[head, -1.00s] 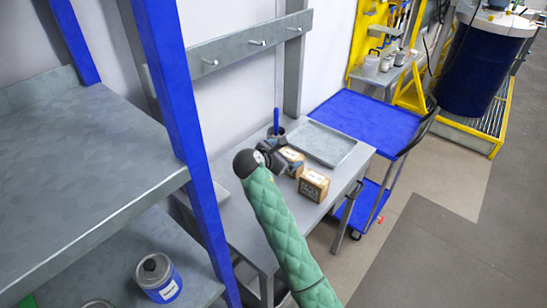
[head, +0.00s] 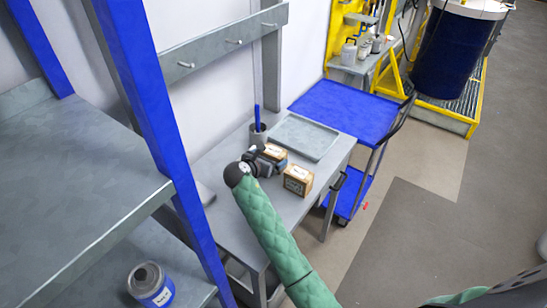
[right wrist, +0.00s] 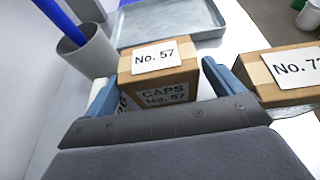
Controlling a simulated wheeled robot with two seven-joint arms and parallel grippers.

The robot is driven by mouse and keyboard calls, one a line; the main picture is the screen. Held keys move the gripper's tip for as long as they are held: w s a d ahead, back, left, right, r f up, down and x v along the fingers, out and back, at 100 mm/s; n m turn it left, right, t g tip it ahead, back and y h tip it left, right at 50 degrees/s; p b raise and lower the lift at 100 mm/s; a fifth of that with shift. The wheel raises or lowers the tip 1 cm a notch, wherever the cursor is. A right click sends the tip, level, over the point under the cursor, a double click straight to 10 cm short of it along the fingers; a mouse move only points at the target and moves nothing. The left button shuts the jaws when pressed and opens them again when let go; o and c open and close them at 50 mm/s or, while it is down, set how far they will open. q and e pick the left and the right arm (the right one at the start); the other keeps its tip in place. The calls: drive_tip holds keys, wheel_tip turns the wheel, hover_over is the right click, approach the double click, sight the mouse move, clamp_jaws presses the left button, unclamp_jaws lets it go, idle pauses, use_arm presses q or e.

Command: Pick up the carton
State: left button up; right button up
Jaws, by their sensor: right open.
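Two small brown cartons with white labels stand on the grey table (head: 222,185). The carton labelled No. 57 (right wrist: 160,68) sits between the open blue-tipped fingers of my right gripper (right wrist: 158,92) in the right wrist view. In the head view the gripper partly hides this carton (head: 273,152). I cannot tell whether the fingers touch it. The other carton (head: 298,180) stands to the right, outside the fingers; its label, cut off by the frame edge, shows in the right wrist view (right wrist: 290,70). My left gripper is not in view.
A grey tray (head: 305,137) lies behind the cartons. A grey cup with a blue stick (head: 258,133) stands at the back left. A blue cart (head: 345,110) is beyond the table. A blue post (head: 150,110) and a shelf (head: 70,180) are at the left.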

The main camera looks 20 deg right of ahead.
drive_tip(key=shift+w+d, duration=0.1)
drive_tip(key=shift+d, duration=0.05)
drive_tip(key=shift+w+d+f+p, duration=0.1)
drive_tip(key=shift+w+d+p, duration=0.45)
drive_tip(key=shift+p, duration=0.4)
drive_tip(key=p+x, duration=0.1)
drive_tip(key=x, duration=0.1)
drive_tip(key=shift+w+d+f, duration=0.2)
drive_tip(key=shift+f, duration=0.05)
drive_tip(key=shift+w+d+f, duration=0.15)
drive_tip(key=shift+d+f, duration=0.05)
drive_tip(key=shift+f, duration=0.05)
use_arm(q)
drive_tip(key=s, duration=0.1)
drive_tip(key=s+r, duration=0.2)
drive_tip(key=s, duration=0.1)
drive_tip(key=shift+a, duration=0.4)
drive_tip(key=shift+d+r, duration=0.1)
use_arm(e)
drive_tip(key=c, duration=0.9)
drive_tip(key=shift+o, duration=0.2)
drive_tip(key=shift+r, duration=0.1)
